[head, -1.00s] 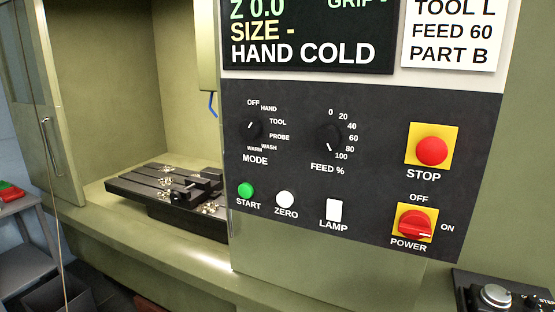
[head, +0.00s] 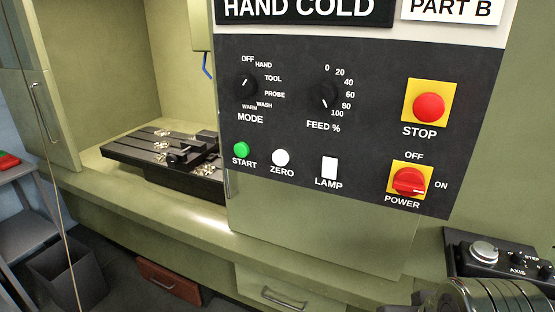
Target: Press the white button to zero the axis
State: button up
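The white round ZERO button (head: 281,157) is on the dark control panel (head: 300,120), with the label ZERO under it. The green START button (head: 241,149) is to its left and the white rectangular LAMP switch (head: 329,167) to its right. A dark ribbed shape at the bottom right looks like part of my arm, well below and to the right of the button. My gripper's fingers do not show.
The panel also has a red STOP button (head: 429,106), a red POWER switch (head: 408,181), a MODE knob (head: 245,86) and a FEED knob (head: 323,97). A pendant box (head: 485,254) sits at the lower right. The machine's bay with a slotted table (head: 150,150) is open at the left.

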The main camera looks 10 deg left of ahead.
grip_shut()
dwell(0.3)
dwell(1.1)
